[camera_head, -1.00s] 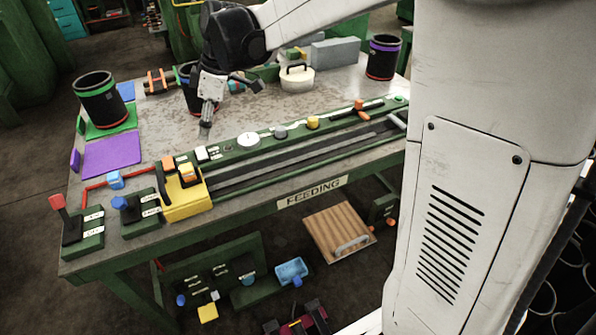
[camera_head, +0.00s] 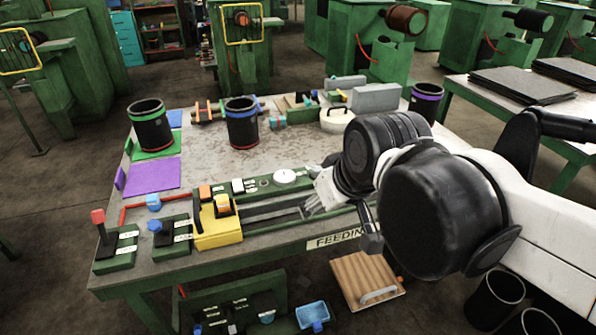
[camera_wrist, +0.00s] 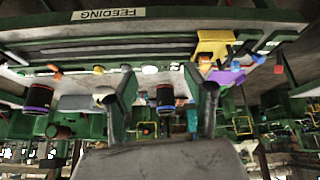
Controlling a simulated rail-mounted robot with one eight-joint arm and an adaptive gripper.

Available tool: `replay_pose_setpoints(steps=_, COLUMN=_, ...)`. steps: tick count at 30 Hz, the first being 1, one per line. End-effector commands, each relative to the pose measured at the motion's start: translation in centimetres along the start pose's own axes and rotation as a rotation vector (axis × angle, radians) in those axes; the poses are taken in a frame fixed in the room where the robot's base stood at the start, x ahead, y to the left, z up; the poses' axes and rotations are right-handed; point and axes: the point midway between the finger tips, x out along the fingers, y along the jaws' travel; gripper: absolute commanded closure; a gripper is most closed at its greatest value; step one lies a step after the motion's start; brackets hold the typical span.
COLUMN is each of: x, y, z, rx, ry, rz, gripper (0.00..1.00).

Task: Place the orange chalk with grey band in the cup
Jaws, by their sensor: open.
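Small orange sticks stand in a rack (camera_head: 203,111) at the back of the table. They are too small to tell whether one is a chalk with a grey band. Three dark cups show: one with a green rim (camera_head: 150,130) at the left, one with a blue rim (camera_head: 241,125) at the back middle, and one with a purple rim (camera_head: 425,104) at the back right. My gripper (camera_head: 318,194) is over the table's front part near the rail, partly hidden by my arm. In the wrist view its two fingers (camera_wrist: 166,98) are apart with nothing held between them.
A green bench (camera_head: 245,172) carries a purple mat (camera_head: 152,177), a yellow block (camera_head: 217,225), lever boxes (camera_head: 116,250) and a white lidded pot (camera_head: 337,119). Grey blocks (camera_head: 376,97) stand at the back right. The bench's middle is clear.

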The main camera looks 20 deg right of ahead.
Motion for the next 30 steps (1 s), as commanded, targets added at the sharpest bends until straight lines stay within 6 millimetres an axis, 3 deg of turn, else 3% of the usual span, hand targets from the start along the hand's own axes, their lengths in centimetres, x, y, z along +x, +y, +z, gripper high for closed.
replay_pose_setpoints(steps=3, x=-0.2, y=0.4, z=2.2, rx=0.08, ry=0.032, rz=0.027, gripper=0.52)
replay_pose_setpoints(steps=8, x=-0.3, y=0.7, z=3.5, rx=0.139, ry=0.057, rz=0.045, gripper=0.52)
replay_pose_setpoints(steps=30, x=-0.3, y=0.7, z=3.6, rx=0.15, ry=0.061, rz=0.048, gripper=0.52)
